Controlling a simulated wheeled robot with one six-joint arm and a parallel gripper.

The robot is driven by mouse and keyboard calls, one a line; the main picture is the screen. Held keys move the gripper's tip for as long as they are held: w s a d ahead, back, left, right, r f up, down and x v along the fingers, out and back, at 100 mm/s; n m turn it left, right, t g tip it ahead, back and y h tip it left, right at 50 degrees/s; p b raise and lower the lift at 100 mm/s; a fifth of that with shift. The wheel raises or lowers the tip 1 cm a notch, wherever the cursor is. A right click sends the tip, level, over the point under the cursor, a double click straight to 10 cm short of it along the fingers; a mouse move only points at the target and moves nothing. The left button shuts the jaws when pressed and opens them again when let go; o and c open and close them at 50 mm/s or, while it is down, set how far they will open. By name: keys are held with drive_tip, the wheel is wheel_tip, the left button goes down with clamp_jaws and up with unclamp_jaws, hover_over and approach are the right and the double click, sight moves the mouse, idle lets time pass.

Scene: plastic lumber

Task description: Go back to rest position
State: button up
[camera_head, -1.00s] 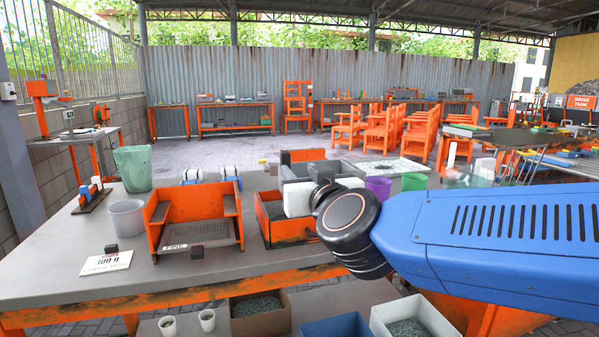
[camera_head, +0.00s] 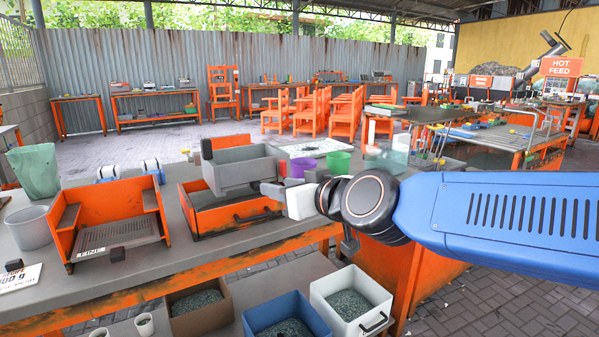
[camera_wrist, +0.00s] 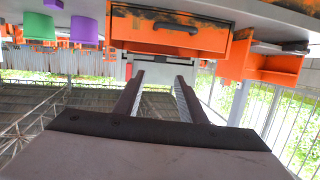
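My gripper (camera_wrist: 157,84) shows in the wrist view with its two dark fingers apart and nothing between them. In the head view my blue arm reaches in from the right. Its white wrist end is beside a grey bin (camera_head: 236,172), and the fingers are small and partly hidden there. The grey bin is at the orange drawer box (camera_head: 240,217) on the table; I cannot tell whether the gripper touches either one. The wrist view shows the orange drawer front with its dark handle (camera_wrist: 177,26) upside down.
An orange sorting tray (camera_head: 108,243), a grey bucket (camera_head: 28,228) and purple (camera_head: 300,167) and green (camera_head: 339,162) cups stand on the table (camera_head: 60,300). Brown, blue and white (camera_head: 322,291) bins of granules are below. Paved floor (camera_head: 490,265) is open to the right.

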drive_tip(key=s+d+f+m+g+h, duration=0.2)
drive_tip(key=s+d+f, duration=0.4)
drive_tip(key=d, duration=0.5)
drive_tip(key=s+d+f+m+g+h, duration=0.2)
drive_tip(key=s+d+f+g+h, duration=0.1)
drive_tip(key=s+d+f, duration=0.4)
drive_tip(key=s+d+f+m+g+h, duration=0.2)
drive_tip(key=s+d+f+h, duration=0.2)
drive_tip(key=d, duration=1.1)
drive_tip(key=s+f, duration=0.3)
drive_tip(key=f, duration=0.3)
drive_tip(key=shift+m, duration=0.4)
